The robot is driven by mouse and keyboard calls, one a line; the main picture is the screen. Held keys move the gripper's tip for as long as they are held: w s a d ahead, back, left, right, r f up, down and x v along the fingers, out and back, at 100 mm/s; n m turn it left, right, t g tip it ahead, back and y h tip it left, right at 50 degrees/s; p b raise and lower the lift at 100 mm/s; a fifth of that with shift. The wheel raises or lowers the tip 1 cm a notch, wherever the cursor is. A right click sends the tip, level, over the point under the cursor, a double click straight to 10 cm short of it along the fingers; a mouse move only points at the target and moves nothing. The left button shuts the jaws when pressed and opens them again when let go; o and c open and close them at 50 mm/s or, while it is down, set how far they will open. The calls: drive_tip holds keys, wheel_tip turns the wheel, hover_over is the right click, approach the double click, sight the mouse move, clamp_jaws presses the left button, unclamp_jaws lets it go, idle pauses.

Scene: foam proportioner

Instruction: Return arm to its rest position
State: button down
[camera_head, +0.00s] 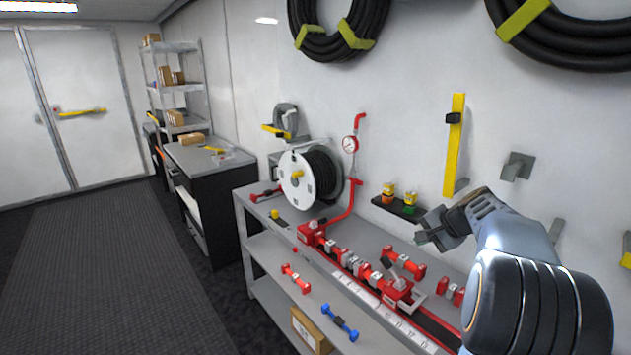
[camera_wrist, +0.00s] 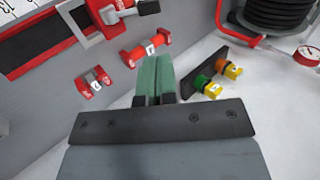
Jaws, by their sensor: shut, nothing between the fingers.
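My arm reaches in from the right in the head view, above the right part of the grey workbench (camera_head: 252,212). My gripper (camera_head: 422,238) is shut and empty, in front of the white wall. In the wrist view my gripper (camera_wrist: 155,62) shows its two greenish fingers pressed together with nothing between them. The red foam proportioner assembly (camera_head: 350,262) runs along the bench below and to the left of my gripper. No touch between my gripper and anything on the bench shows.
A small black shelf (camera_head: 388,207) with orange and green capped items is close left of my gripper. A hose reel (camera_head: 300,178), a red pipe with gauge (camera_head: 349,145) and a yellow wall bar (camera_head: 454,145) stand nearby. The aisle floor (camera_head: 120,270) on the left is clear.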

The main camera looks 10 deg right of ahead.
drive_tip(key=s+a+f+n+g+h, duration=0.1)
drive_tip(key=s+a+f+n, duration=0.1)
drive_tip(key=s+a+n, duration=0.4)
drive_tip(key=s+a+f+n+g+h, duration=0.1)
drive_tip(key=s+a+n, duration=0.5)
drive_tip(key=s+a, duration=0.8)
wheel_tip(320, 180, down, 2)
drive_tip(key=shift+a+f+g+h, duration=0.25)
drive_tip(key=shift+a+g+h, duration=0.15)
drive_tip(key=shift+a+h, duration=0.4)
drive_tip(key=c, duration=1.8)
unclamp_jaws()
drive_tip(key=shift+s, duration=0.1)
